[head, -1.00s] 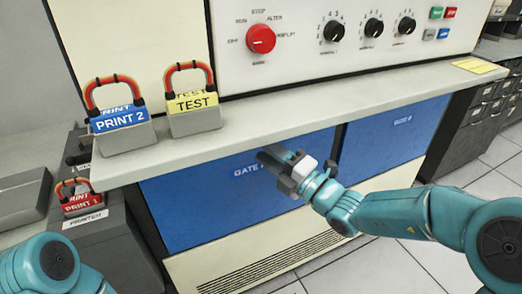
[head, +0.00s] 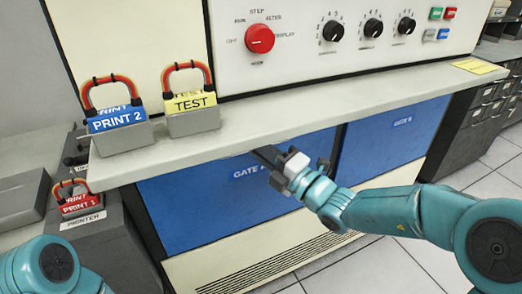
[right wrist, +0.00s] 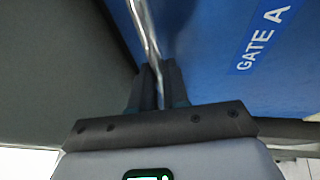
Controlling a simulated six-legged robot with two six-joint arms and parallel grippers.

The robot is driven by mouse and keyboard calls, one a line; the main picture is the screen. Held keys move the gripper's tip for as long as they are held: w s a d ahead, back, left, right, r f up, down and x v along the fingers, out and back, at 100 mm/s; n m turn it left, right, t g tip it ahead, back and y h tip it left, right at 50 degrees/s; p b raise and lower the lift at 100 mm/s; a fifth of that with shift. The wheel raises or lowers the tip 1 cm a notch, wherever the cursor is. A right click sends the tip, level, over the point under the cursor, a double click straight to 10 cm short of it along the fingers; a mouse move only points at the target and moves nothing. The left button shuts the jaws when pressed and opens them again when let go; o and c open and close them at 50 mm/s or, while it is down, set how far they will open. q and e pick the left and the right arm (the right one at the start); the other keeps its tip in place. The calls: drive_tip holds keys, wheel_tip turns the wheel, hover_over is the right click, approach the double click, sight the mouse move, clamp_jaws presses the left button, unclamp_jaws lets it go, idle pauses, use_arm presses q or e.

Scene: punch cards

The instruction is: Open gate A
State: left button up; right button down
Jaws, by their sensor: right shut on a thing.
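Gate A (head: 210,205) is the left blue panel under the machine's shelf, upright below the shelf. Its white "GATE A" label (right wrist: 265,38) shows large in the right wrist view. My right gripper (head: 266,156) is at the gate's upper edge, close under the shelf, and hides part of the label in the head view. In the right wrist view my right gripper (right wrist: 158,82) is shut on a shiny metal strip (right wrist: 147,25) along the edge of gate A. Only a link of my left arm shows at the lower left; its gripper is out of view.
The grey shelf (head: 300,117) overhangs the gates. It carries a blue PRINT 2 block (head: 120,125) and a yellow TEST block (head: 192,110). A second blue gate (head: 390,140) is to the right. A red PRINT 1 block (head: 77,205) stands at left. Floor at right is clear.

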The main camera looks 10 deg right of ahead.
use_arm(q)
wheel_tip(320, 180, down, 13)
drive_tip(key=w+a+b, duration=0.1)
drive_tip(key=b, duration=1.2)
drive_tip(key=shift+n+t, duration=0.3)
use_arm(e)
drive_tip(key=s+d+f+n+t+y, duration=0.1)
drive_tip(key=s+d+f, duration=0.1)
drive_tip(key=s+f, duration=0.3)
drive_tip(key=s+d+f+n+t+y, duration=0.1)
drive_tip(key=s+f, duration=0.4)
drive_tip(key=s, duration=0.7)
drive_tip(key=shift+s+d+f+y, duration=0.3)
drive_tip(key=shift+d+y, duration=0.4)
drive_tip(key=shift+d, duration=0.55)
use_arm(q)
drive_tip(key=shift+r, duration=0.1)
use_arm(e)
drive_tip(key=shift+f, duration=0.1)
